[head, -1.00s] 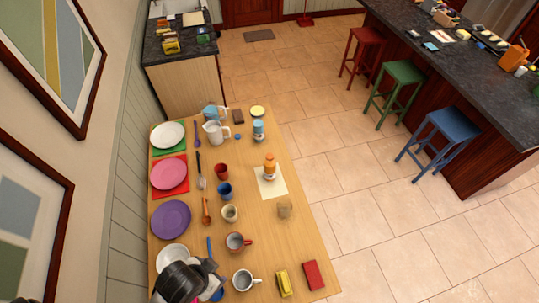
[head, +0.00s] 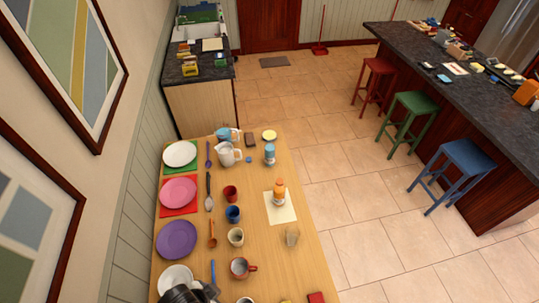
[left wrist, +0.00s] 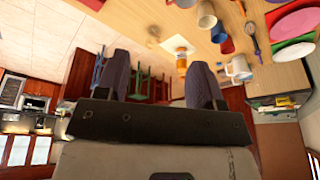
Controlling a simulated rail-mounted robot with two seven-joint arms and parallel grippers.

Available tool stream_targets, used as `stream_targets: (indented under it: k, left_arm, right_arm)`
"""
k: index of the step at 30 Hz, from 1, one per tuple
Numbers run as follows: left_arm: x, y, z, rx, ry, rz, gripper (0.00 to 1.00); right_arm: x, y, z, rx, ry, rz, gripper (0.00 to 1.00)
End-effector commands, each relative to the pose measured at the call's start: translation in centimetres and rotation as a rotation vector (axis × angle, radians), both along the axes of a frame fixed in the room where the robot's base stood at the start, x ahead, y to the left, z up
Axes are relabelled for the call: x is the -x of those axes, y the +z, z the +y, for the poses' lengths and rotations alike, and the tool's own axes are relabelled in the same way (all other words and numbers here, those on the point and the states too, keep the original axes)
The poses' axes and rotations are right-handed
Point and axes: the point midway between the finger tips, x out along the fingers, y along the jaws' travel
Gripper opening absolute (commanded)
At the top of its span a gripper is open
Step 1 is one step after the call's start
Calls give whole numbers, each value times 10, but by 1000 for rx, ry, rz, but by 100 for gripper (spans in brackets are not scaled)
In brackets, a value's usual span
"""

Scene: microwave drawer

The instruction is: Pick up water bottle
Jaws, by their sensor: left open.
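A blue bottle with a pale band (head: 269,155) stands upright near the far right part of the wooden table in the head view. An orange bottle with a pale label (head: 279,192) stands upright on a cream mat, nearer to me. The orange bottle also shows in the left wrist view (left wrist: 181,63), beyond and between the fingers. My left gripper (left wrist: 159,68) is open, with nothing between its fingers. In the head view only a dark part of my left arm shows at the bottom edge, well short of both bottles. My right gripper is not in view.
The wooden table (head: 262,250) holds plates (head: 177,240), mugs (head: 240,268), cups, utensils, a white pitcher (head: 227,154) and a clear glass (head: 292,237). Colored stools (head: 411,112) and a dark counter stand to the right. The tiled floor between is mostly clear.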

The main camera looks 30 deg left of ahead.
Motion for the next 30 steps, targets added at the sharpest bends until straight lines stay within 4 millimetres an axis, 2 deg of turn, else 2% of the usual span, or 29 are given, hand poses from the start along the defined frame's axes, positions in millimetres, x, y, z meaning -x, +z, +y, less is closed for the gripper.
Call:
stream_targets:
  k: [8,19,30]
  left_arm:
    - [0,0,-3,11,7,1,62]
    - [0,0,-3,10,7,0,97]
    - [0,0,0,-1,-1,0,98]
  right_arm:
    - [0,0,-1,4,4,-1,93]
    - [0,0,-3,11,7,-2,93]
    - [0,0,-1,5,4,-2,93]
